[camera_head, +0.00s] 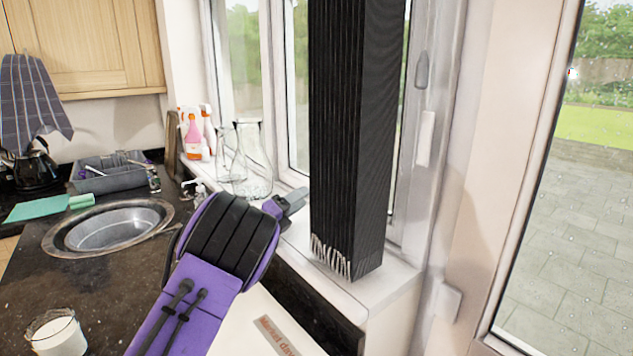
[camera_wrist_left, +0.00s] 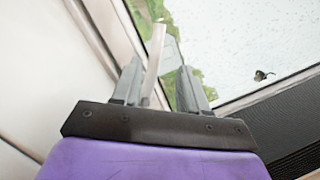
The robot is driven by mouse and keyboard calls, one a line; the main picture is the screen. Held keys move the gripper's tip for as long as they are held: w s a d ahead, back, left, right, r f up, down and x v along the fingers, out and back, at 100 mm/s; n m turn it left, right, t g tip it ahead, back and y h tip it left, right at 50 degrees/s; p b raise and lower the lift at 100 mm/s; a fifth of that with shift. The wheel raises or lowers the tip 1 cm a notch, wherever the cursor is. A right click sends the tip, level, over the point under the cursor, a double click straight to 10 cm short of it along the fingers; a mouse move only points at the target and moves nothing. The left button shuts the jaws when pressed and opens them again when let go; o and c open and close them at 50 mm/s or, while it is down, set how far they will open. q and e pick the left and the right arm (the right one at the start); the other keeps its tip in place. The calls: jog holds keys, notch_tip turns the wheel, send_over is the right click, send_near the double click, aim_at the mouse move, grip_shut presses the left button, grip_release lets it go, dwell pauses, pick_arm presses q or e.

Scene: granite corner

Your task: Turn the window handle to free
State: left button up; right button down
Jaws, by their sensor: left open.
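A pale, narrow window handle (camera_wrist_left: 155,48) shows in the left wrist view, standing off the window frame. My left gripper (camera_wrist_left: 161,72) is open, and the handle's lower end lies between its two grey fingers. I cannot tell whether either finger touches it. In the head view my left gripper (camera_head: 291,202) reaches right at sill height, next to the tall black ridged column, and its tips are not clear there. A white lever (camera_head: 426,138) and a grey fitting (camera_head: 421,70) sit on the right window frame in the head view. My right gripper is not in view.
The tall black ridged column (camera_head: 348,140) stands on the sill, close to my left gripper. Glass jugs (camera_head: 252,160) and spray bottles (camera_head: 194,135) stand left on the sill. A glass of white liquid (camera_head: 57,335) stands on the dark counter near the sink (camera_head: 108,228).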

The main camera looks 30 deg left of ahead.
pick_arm(q)
jog(key=p+x, duration=0.3)
jog(key=x, duration=0.3)
jog(key=shift+w+f, duration=0.15)
jog(key=shift+w, duration=0.1)
jog(key=shift+w+d+f, duration=0.1)
jog(key=shift+w, duration=0.15)
